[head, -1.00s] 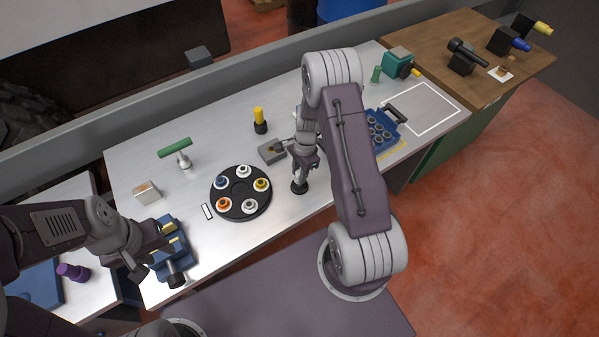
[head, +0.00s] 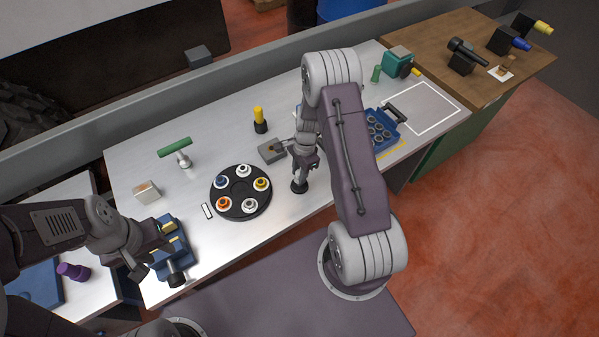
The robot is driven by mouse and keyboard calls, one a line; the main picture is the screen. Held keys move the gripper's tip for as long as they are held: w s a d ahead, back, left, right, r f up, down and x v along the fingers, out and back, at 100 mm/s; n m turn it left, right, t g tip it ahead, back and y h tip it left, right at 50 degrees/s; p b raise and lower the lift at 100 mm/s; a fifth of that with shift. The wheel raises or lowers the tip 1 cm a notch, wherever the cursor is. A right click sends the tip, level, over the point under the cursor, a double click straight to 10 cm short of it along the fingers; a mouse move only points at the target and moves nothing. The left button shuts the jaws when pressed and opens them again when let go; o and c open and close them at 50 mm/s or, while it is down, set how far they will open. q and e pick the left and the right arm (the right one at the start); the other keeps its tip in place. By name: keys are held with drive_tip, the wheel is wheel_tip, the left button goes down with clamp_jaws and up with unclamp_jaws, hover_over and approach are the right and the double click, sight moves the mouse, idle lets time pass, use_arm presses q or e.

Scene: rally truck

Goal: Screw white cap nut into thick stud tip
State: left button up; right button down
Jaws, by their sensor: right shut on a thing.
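A black round tray (head: 241,187) on the bench holds several ringed caps, blue, white, yellow, orange and pale grey. The white cap (head: 243,170) sits at its back edge. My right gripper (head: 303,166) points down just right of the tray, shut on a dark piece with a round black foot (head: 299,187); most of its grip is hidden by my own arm. My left gripper (head: 142,268) is beside the blue vise (head: 178,262) at the bench's left front; its jaw opening is unclear. I cannot tell which thing is the thick stud.
A grey block (head: 271,152), a yellow-topped black tool (head: 260,120) and a green T-handle (head: 175,148) stand behind the tray. A small metal box (head: 147,192) is at left. A blue socket case (head: 382,131) is right of my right arm.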

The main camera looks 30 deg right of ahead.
drive_tip(key=shift+f+b, duration=0.85)
drive_tip(key=shift+f, duration=0.4)
drive_tip(key=c, duration=1)
unclamp_jaws()
drive_tip(key=r, duration=0.6)
drive_tip(key=d+r+b, duration=0.1)
drive_tip(key=r, duration=0.2)
